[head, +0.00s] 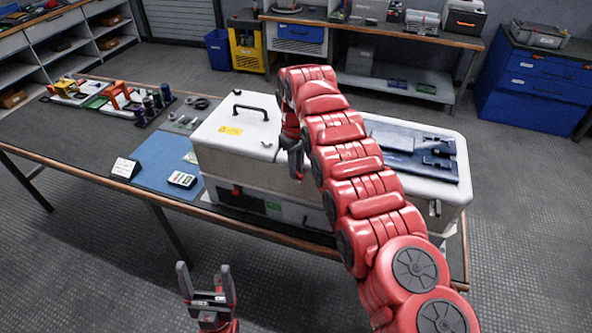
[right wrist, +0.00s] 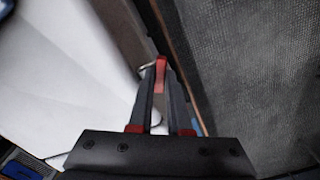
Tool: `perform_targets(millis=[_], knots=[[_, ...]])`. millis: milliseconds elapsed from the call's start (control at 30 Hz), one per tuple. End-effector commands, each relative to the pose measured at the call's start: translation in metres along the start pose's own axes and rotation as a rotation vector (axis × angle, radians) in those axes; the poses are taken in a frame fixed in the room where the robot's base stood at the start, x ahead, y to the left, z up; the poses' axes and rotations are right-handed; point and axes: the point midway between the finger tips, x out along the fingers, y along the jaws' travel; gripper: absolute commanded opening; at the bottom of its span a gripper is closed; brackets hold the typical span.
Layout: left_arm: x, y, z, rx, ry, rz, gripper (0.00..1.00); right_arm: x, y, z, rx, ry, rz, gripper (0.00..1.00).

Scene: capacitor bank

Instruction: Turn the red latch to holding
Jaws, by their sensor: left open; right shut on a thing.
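The white capacitor box (head: 225,160) stands on the workbench, with a black handle on its lid. My right gripper (head: 297,172) points down at the box's front side, partly hidden by my red right arm. In the right wrist view its fingers (right wrist: 163,88) are close together on the red latch (right wrist: 161,72). A small metal piece shows beside the latch. The latch is hidden in the head view, and its exact angle is hard to tell. My left gripper (head: 207,285) is open and empty, in front of the bench and apart from it.
A blue mat (head: 163,160) with a handheld meter (head: 182,180) lies left of the box. A small sign (head: 126,169) stands at the bench's front edge. A blue tray (head: 425,160) lies on the box's right part. The floor in front is clear.

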Motion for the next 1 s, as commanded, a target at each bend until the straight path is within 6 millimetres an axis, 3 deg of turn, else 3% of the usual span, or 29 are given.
perform_targets(millis=[1000], knots=[[-0.0007,0.0,0.0001,0.0,0.0,0.0,0.78,0.0005,-0.0001,0.0009,0.886,-0.004,0.0,0.0]])
